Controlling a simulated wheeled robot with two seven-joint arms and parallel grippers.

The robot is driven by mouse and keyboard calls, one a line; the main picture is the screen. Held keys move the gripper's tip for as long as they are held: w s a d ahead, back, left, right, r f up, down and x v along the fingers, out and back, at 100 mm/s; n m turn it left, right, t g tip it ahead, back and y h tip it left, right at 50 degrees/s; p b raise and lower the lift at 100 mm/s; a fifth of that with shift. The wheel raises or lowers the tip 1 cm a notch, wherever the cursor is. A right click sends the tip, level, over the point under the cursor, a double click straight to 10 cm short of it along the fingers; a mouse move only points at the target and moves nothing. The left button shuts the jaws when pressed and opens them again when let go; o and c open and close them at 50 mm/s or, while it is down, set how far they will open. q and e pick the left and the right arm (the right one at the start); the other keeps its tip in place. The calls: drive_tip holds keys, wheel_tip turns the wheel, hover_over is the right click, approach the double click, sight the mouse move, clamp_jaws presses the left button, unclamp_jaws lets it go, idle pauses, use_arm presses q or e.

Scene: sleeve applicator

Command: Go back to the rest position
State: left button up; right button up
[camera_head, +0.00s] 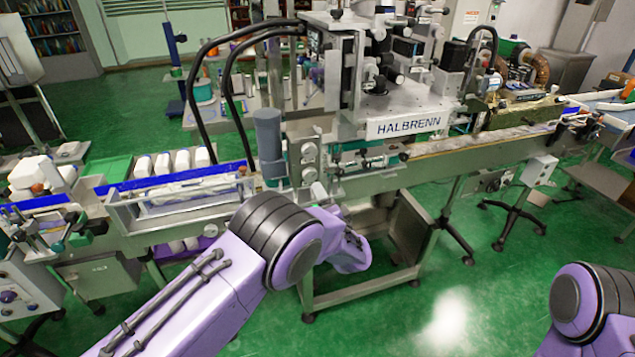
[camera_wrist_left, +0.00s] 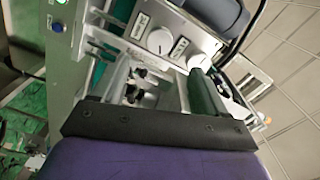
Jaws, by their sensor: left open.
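My left arm (camera_head: 240,265) reaches in from the lower left, in front of the labelling machine (camera_head: 400,125) marked HALBRENN. My left gripper's purple hand (camera_head: 348,248) is at the arm's far end, partly hidden behind the elbow, in front of the machine's lower frame. In the left wrist view my gripper's black mount (camera_wrist_left: 155,128) and purple body fill the bottom; the gripper is open and I see nothing held. The machine's panel with white knobs (camera_wrist_left: 159,41) and a dark green roller (camera_wrist_left: 203,95) lie just beyond. Part of my right arm (camera_head: 590,305) shows at the lower right; its gripper is out of view.
A conveyor (camera_head: 460,155) runs through the machine to the right. White bottles (camera_head: 172,162) stand at left behind a guarded conveyor section (camera_head: 185,195). A grey cylinder (camera_head: 269,140) rises near my arm. Green floor (camera_head: 450,285) is open between my arms, before a black stand (camera_head: 515,205).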

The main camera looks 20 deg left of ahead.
use_arm(q)
drive_tip(key=shift+s+f, duration=0.1)
drive_tip(key=shift+f, duration=0.05)
drive_tip(key=shift+d, duration=0.1)
drive_tip(key=s+a+f+n+g+h+b, duration=0.1)
drive_tip(key=s+a+f+n+h, duration=0.15)
drive_tip(key=s+f, duration=0.3)
drive_tip(key=s+a+f+n+g+h+b, duration=0.1)
drive_tip(key=s+a+f+n, duration=0.3)
drive_tip(key=f, duration=0.3)
drive_tip(key=s+a+f+n+g+h, duration=0.1)
drive_tip(key=s+f+n+g+h, duration=0.15)
drive_tip(key=s+f, duration=0.45)
drive_tip(key=s+a+f+n+g+b, duration=0.1)
drive_tip(key=s+a+f+g, duration=0.1)
drive_tip(key=s, duration=0.8)
drive_tip(key=s+a+f+n+g+b, duration=0.2)
drive_tip(key=s+f, duration=0.3)
drive_tip(key=s, duration=0.5)
drive_tip(key=s+a+f+n+g+b, duration=0.2)
drive_tip(key=s+f+g, duration=0.1)
drive_tip(key=s, duration=0.7)
drive_tip(key=shift+s+a+f+h, duration=0.2)
drive_tip(key=shift+f+h, duration=0.1)
drive_tip(key=shift+f, duration=0.05)
